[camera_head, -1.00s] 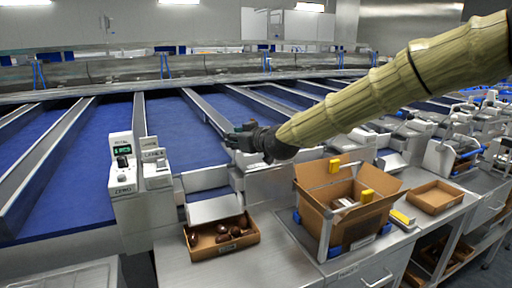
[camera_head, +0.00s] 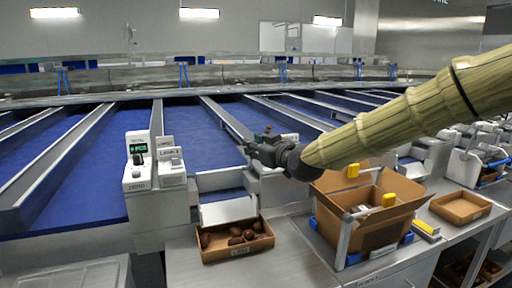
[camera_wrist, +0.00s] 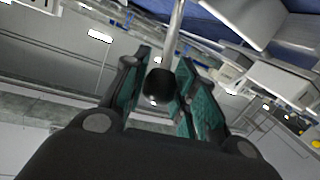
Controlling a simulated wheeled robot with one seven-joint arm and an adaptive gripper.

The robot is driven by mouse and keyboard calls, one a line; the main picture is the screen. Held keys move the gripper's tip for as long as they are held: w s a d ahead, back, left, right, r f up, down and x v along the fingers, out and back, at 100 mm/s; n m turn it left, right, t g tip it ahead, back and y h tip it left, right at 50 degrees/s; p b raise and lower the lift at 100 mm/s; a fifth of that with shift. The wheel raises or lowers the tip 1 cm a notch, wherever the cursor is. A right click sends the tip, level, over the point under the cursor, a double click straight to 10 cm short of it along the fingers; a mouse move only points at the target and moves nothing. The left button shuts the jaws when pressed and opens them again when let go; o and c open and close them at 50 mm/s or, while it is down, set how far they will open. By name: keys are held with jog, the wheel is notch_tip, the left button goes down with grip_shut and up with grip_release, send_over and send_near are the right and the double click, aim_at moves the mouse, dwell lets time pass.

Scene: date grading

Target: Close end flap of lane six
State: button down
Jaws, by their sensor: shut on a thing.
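My gripper (camera_head: 250,148) is at the near end of a blue lane, beside the lane's metal divider. In the wrist view, my gripper's fingers (camera_wrist: 162,92) are shut around a black ball knob (camera_wrist: 159,84) on the end of a slim metal rod (camera_wrist: 175,32). A white sign (camera_head: 170,155) lettered "LANE" stands left of my gripper; its number is too small to be sure of. A grey panel (camera_head: 219,180) crosses the lane's end, with a pale sloping chute (camera_head: 228,210) below it. I cannot tell which plate is the flap or how far shut it is.
A brown tray (camera_head: 236,254) with several dark dates stands on the steel counter below the chute. A white scale (camera_head: 138,175) with a green display is left.

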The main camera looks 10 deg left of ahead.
jog(key=shift+d+f, duration=0.1)
jog(key=shift+f, duration=0.05)
jog(key=c, duration=1.4)
grip_release()
jog(key=shift+c, duration=0.2)
jog(key=o, duration=0.3)
jog(key=shift+s+d, duration=0.2)
jog(key=shift+d, duration=0.1)
jog(key=shift+o, duration=0.2)
jog(key=shift+a, duration=0.3)
jog(key=v, duration=1.2)
